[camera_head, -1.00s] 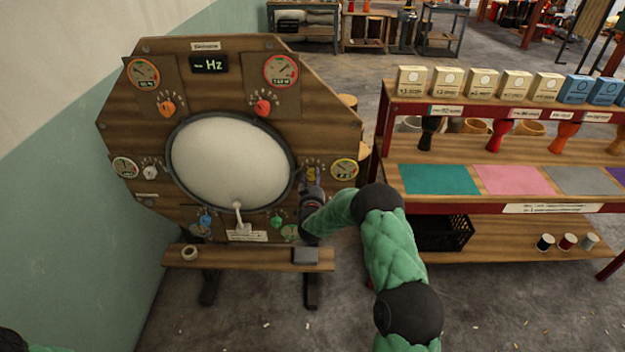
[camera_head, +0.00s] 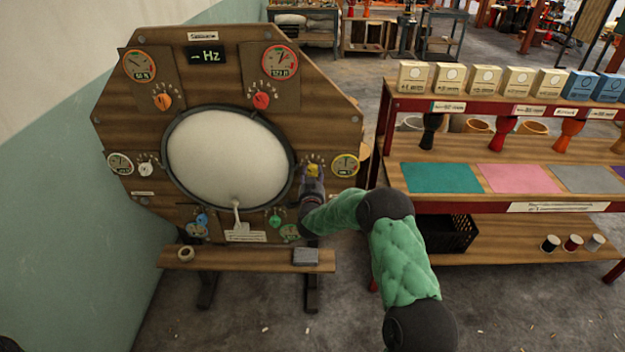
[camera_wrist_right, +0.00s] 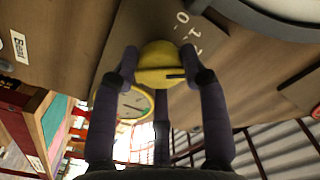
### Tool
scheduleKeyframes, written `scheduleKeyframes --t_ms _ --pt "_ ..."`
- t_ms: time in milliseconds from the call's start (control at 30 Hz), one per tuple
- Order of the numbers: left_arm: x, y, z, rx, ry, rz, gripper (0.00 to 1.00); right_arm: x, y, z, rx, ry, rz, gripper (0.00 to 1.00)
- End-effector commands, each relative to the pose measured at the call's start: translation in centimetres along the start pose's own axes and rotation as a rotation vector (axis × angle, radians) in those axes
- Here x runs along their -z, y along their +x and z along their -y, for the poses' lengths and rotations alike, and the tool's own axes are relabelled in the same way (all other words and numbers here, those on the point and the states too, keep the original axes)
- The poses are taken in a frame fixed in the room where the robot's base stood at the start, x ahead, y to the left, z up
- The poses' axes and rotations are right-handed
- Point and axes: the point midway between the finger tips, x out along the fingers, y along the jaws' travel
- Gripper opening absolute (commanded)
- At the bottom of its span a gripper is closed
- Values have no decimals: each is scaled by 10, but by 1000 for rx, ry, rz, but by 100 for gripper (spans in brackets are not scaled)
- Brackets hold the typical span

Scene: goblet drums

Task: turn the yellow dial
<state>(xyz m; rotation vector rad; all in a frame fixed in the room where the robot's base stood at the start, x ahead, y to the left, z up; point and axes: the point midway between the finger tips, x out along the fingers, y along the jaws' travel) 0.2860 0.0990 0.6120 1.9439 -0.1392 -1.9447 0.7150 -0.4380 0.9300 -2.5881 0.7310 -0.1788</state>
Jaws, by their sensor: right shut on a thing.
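The yellow dial (camera_head: 313,170) sits on the right side of the wooden drum panel (camera_head: 140,90), left of a yellow-rimmed gauge (camera_head: 345,165). My right gripper (camera_head: 312,180) is at the dial and partly hides it in the head view. In the right wrist view, the fingers of the right gripper (camera_wrist_right: 160,72) are shut on the yellow dial (camera_wrist_right: 158,58), one on each side. A dark mark shows on the dial's face, and printed scale numbers lie beside it. The yellow-rimmed gauge also shows in the wrist view (camera_wrist_right: 122,104).
Orange (camera_head: 162,101), red (camera_head: 261,100), white (camera_head: 145,169), blue (camera_head: 202,219) and green (camera_head: 275,221) dials share the panel around the drumhead (camera_head: 228,158). A ledge (camera_head: 240,260) juts out below. A shelf (camera_head: 480,205) with boxes and goblet drums stands to the right.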

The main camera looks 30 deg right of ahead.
Motion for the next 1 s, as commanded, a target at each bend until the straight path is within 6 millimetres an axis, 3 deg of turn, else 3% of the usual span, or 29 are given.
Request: scheduleKeyframes --t_ms 33,633,667,700,733,1000 --pt "0 4 1 0 0 0 40 -11 -3 -2 -2 13 19 12" --pt "0 6 2 0 0 0 40 -12 -4 -2 -3 56 24 12" --pt "0 6 2 0 0 0 40 -12 -4 -2 -3 56 24 53" --pt "0 6 2 0 0 0 40 -11 -4 -2 -3 56 23 64" --pt "0 6 2 0 0 0 40 -11 -4 -1 -2 56 22 69" --pt "0 6 2 0 0 0 40 -5 -2 0 -1 58 10 69"
